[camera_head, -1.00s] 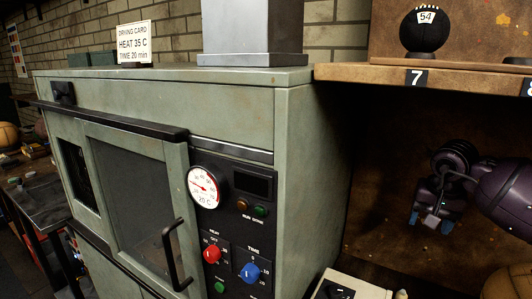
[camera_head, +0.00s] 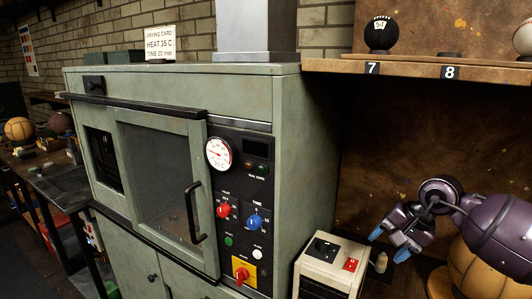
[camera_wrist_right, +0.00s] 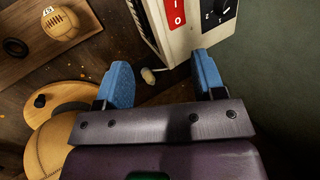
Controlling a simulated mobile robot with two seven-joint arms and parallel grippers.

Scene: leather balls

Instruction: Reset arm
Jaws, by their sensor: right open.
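My right arm comes in from the right in the head view. Its gripper (camera_head: 389,243) has blue fingertips and hangs in front of the brown backboard, up and to the right of a small cream box. In the right wrist view the gripper (camera_wrist_right: 165,82) is open, its two blue fingers well apart with nothing between them. The cream box (camera_wrist_right: 195,25) lies just beyond the fingertips in that view. My left gripper is in neither view.
A green drying cabinet (camera_head: 240,95) with dials and a door handle fills the middle. The cream switch box (camera_head: 331,262) stands right of it. A large tan ball (camera_head: 470,275) is below my right arm. A shelf (camera_head: 420,70) holds a black ball (camera_head: 381,34).

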